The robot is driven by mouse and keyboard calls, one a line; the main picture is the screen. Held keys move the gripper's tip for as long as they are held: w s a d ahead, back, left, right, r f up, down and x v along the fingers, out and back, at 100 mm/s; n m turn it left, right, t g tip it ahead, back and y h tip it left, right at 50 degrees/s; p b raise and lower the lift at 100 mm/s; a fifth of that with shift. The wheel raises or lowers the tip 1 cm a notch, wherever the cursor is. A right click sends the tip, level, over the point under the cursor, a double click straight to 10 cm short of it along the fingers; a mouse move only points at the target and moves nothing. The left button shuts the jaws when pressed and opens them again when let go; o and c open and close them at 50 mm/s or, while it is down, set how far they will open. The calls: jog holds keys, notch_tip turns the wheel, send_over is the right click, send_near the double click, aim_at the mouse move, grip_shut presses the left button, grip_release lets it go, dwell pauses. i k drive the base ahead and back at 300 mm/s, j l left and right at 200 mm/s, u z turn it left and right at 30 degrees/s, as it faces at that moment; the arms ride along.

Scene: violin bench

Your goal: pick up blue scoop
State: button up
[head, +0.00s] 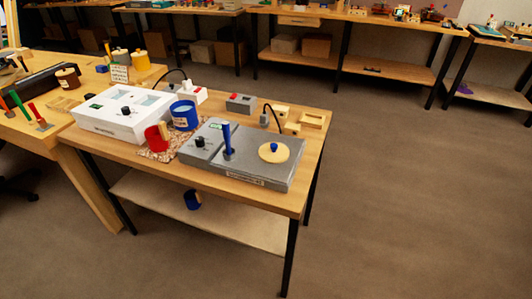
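A small blue object with a tan part (193,200) lies on the lower shelf of the near table. It looks like a scoop, but it is too small to be sure. On the tabletop above, a blue labelled container (184,115) stands at the back of a speckled mat. A thin blue upright piece (227,138) stands in a grey device. A red cup-like object with a tan part (156,138) sits on the mat. My gripper is not in view.
The near table (270,203) also holds a white box (113,118), a grey device (258,162) and small wooden blocks. Its lower shelf (240,228) is mostly bare, with black legs at its corners. Open floor (420,190) lies right and in front.

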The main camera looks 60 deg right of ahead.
aim_at(228, 153)
jog(key=i+l+z, duration=0.15)
jog(key=z, duration=0.25)
jog(key=i+z, duration=0.5)
jog(key=z, duration=0.25)
jog(key=i, duration=0.2)
